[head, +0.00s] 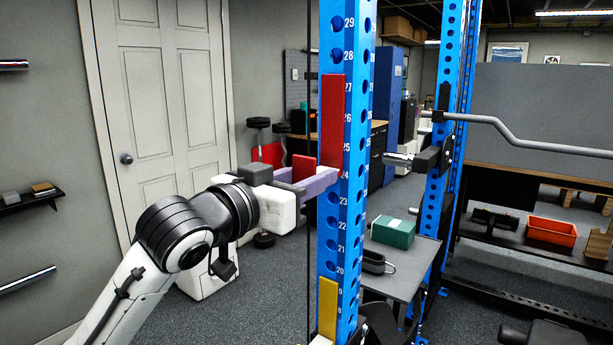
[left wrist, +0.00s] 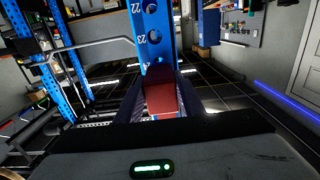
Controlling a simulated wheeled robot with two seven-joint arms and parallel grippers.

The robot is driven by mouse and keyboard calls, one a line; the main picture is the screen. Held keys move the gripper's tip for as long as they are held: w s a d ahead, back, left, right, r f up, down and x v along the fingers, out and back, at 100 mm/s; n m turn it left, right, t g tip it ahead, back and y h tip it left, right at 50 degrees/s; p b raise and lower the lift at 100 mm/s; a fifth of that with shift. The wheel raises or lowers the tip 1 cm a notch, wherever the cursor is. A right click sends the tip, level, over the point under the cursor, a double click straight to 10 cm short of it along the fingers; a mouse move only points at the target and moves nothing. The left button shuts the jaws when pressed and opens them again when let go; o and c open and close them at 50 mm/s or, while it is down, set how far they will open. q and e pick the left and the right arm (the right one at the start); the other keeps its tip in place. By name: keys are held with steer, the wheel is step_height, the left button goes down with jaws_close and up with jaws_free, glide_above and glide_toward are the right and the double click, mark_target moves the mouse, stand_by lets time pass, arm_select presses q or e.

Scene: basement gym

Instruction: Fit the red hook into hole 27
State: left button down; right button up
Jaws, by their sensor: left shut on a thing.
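The red hook (head: 333,122) has a tall plate standing upright along the left part of the front blue post (head: 358,125), from about label 27 down to label 24. Its short end lip shows nearer my wrist. My left gripper (head: 318,184), with purple-grey fingers, is shut on the hook's lower arm. In the left wrist view the red hook (left wrist: 161,98) sits between the fingers, before the blue post (left wrist: 152,32) with labels 22 and 23. The hook's plate hides part of the post's face, and I cannot tell whether its peg is in a hole. Hole 27 (head: 364,91) shows on the post's right side.
A yellow hook (head: 327,306) is on the same post lower down. A second blue post (head: 440,130) carries a black holder and a grey bar (head: 530,140). A grey table (head: 408,262) with a green box (head: 393,232) stands behind the front post.

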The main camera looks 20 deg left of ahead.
arm_select(q)
steer(key=shift+r, duration=0.25)
steer(key=c, duration=1.1)
jaws_free()
steer(key=shift+f, duration=0.35)
steer(key=b+v, duration=0.1)
steer(key=v, duration=0.9)
steer(key=shift+s+r+b, duration=0.2)
steer(key=shift+b, duration=0.15)
step_height(320, 180, down, 34)
steer(key=w+n+g+y, duration=0.1)
steer(key=n+g+y, duration=0.1)
steer(key=g, duration=0.2)
steer(key=s+f+g, duration=0.1)
steer(key=s+f, duration=0.6)
steer(key=f, duration=0.1)
steer(key=s+f+g+y, duration=0.1)
steer(key=s+f, duration=0.6)
steer(key=f, duration=0.2)
steer(key=s+d+f+g, duration=0.1)
steer(key=s+f+g, duration=0.1)
steer(key=s+f, duration=0.6)
steer(key=shift+f+y, duration=0.3)
steer(key=shift+f, duration=0.2)
